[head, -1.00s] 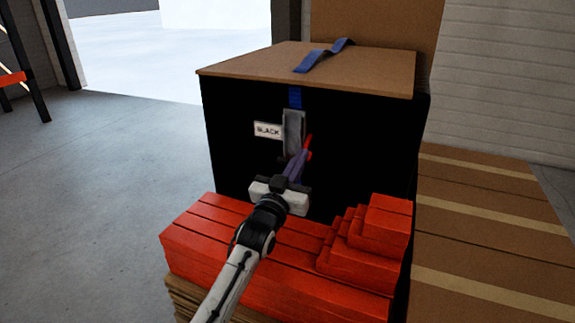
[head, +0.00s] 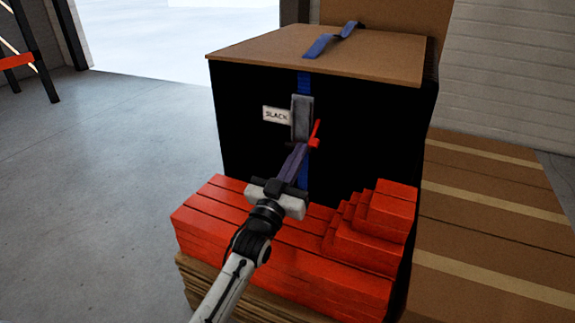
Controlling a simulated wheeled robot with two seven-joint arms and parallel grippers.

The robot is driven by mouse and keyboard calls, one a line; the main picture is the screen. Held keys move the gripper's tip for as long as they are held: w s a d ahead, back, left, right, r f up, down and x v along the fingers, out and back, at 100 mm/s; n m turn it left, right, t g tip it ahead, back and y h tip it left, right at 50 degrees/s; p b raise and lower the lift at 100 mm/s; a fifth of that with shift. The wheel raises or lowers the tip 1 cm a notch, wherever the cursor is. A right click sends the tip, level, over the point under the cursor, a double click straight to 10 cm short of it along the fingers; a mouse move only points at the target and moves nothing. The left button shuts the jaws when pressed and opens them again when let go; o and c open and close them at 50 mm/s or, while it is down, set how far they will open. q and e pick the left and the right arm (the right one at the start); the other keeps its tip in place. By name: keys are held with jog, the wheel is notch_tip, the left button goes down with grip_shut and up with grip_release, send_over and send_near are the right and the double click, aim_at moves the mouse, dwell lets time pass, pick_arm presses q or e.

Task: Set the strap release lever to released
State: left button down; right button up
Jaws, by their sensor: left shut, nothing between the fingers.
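The strap release lever (head: 315,136) is a small red handle on the right side of a grey buckle plate (head: 302,117). The buckle sits on a blue strap (head: 304,84) that runs down the front of a black crate (head: 255,155). The lever slants up and to the right. A white tag reading "SLACK" (head: 277,115) is left of the buckle. My left gripper (head: 300,148) is shut and empty. Its fingertips are just below the buckle, close to the lever's lower end; I cannot tell whether they touch. My right gripper is not in view.
Red stacked boxes (head: 215,212) stand in front of the crate, under my left arm, with a stepped red pile (head: 385,205) at the right. A brown lid (head: 270,52) tops the crate.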

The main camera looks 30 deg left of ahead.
pick_arm(q)
jog(key=v, duration=0.5)
jog(key=shift+s+f, duration=0.25)
jog(key=shift+s, duration=0.05)
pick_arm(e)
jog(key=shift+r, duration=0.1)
